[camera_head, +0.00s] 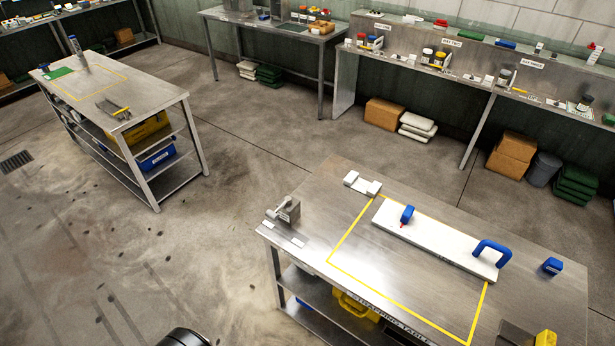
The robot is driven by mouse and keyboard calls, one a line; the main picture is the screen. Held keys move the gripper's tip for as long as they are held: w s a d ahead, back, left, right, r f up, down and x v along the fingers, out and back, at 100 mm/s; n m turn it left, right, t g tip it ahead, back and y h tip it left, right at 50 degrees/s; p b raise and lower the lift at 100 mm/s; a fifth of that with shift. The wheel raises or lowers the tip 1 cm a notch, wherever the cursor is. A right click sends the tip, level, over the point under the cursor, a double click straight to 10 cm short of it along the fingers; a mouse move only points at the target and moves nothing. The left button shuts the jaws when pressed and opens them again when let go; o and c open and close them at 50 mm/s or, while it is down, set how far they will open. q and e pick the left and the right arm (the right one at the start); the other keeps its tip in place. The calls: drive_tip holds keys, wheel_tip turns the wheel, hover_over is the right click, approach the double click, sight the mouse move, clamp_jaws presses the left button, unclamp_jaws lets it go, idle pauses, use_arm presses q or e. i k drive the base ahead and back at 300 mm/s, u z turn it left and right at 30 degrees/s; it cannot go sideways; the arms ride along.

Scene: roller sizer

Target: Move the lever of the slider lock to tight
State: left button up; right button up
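A long white board (440,240) lies on the metal strapping table at the right. A small upright blue lever (407,214) stands near the board's left end, with a small red mark at its foot; it looks like the slider lock lever, but I see no label that confirms this or its setting. A blue arched handle (492,251) stands on the board's right end. Neither of my grippers can be made out. A dark rounded part at the bottom edge appears to be mine, and it is well apart from the board.
The strapping table (310,240) has a yellow outline around the board. A grey device (286,211) sits at its left corner, a white bracket (362,184) behind, and a blue block (552,266) at the right. Another metal table (150,95) stands at the left. Open floor lies between.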

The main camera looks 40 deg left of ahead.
sight(273, 215)
drive_tip(key=u, duration=1.7)
